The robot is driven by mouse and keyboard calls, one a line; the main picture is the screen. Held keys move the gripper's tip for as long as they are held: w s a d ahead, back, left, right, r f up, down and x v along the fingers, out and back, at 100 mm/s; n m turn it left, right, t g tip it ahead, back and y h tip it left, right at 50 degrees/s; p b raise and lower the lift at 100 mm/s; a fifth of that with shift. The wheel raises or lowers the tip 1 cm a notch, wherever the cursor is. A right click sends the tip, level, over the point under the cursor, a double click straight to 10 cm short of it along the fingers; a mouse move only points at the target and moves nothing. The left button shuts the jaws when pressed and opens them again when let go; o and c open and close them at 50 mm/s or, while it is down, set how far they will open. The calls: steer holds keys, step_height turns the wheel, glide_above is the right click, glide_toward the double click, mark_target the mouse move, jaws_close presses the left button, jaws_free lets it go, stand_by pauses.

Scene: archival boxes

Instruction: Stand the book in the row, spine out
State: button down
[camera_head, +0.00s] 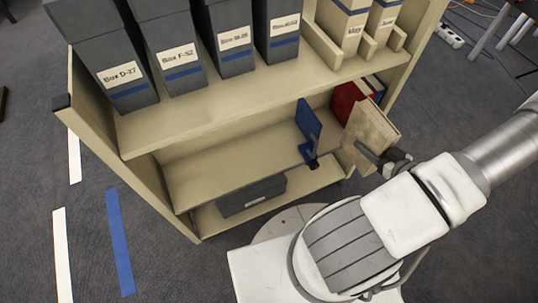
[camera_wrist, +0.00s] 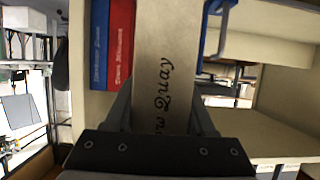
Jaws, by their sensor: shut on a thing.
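My gripper (camera_head: 378,158) is shut on a cream book (camera_head: 370,128) at the front of the middle shelf, towards its right end. In the wrist view the book's spine (camera_wrist: 165,50) faces the camera, with lettering ending in "Quay" between the two fingers (camera_wrist: 160,112). A red book (camera_head: 346,100) and a blue book (camera_head: 376,86) stand at the shelf's right end; their spines show left of the cream book in the wrist view. A blue bookend (camera_head: 309,122) stands on the other side of it. Whether the cream book touches the shelf is unclear.
The beige shelf unit (camera_head: 185,178) has dark labelled boxes (camera_head: 176,55) and cream files (camera_head: 342,25) on its top level. A dark box (camera_head: 252,196) lies on the bottom level. The middle shelf left of the bookend is bare.

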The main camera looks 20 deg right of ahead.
steer(key=shift+w+f+b, duration=0.1)
steer(key=shift+f+b, duration=0.7)
steer(key=shift+f, duration=0.4)
steer(key=r+b+x, duration=0.2)
steer(key=x, duration=0.7)
steer(key=w+r+b+x, duration=0.1)
steer(key=b+x, duration=0.2)
steer(key=x, duration=0.6)
steer(key=shift+w+r, duration=0.25)
steer(key=shift+r, duration=0.1)
steer(key=shift+a+f, duration=0.1)
steer(key=shift+a, duration=0.05)
steer(key=shift+f+b, duration=0.15)
steer(key=shift+b, duration=0.15)
steer(key=shift+c, duration=1.2)
jaws_free()
